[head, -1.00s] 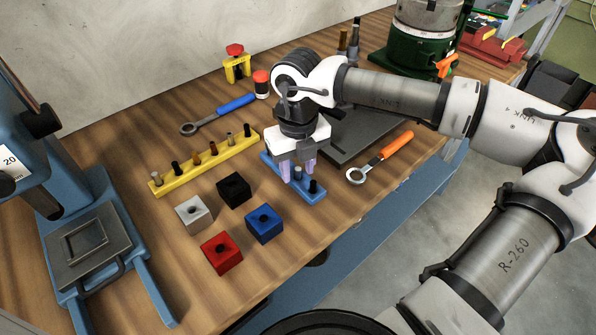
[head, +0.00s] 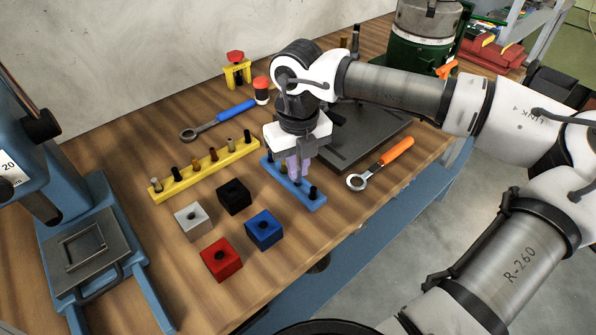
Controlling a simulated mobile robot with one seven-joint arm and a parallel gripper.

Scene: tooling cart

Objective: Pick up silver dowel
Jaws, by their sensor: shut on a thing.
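My gripper (head: 298,170) points down over the blue rack (head: 319,202) near the middle of the bench. Its pale purple fingers are closed together on the silver dowel standing in that rack. The fingers hide most of the dowel, and I cannot tell whether it is clear of its hole. A black dowel (head: 312,192) stands in the same rack, just to the right of the fingers.
A yellow rack (head: 206,172) with several dowels stands to the left. White, black, red (head: 221,259) and blue (head: 263,230) holed blocks sit in front. An orange-handled wrench (head: 381,164) lies right of the rack. A blue-handled wrench (head: 219,117) lies behind.

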